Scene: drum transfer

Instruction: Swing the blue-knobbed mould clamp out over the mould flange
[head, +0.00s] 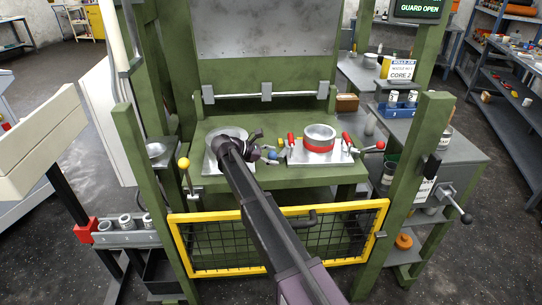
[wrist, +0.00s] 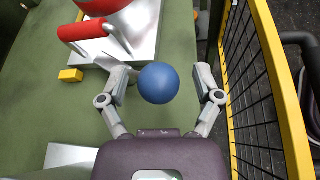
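The blue knob (wrist: 158,83) sits between the two fingers of my gripper (wrist: 164,80) in the wrist view. The fingers are open, with a gap visible on each side of the knob. In the head view the blue knob (head: 272,155) shows just beside my gripper (head: 264,147), left of the right-hand metal plate. The clamp arm under the knob is mostly hidden. A round metal mould with a red band (head: 319,138) stands on that plate (head: 299,157); I cannot clearly make out its flange. A red clamp handle (wrist: 83,31) lies near it.
A yellow-framed mesh guard (wrist: 270,75) runs close along the right of my gripper in the wrist view. It crosses the machine's front in the head view (head: 352,207). A small yellow block (wrist: 71,75) lies on the green bed. A yellow-knobbed lever (head: 184,163) stands at left.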

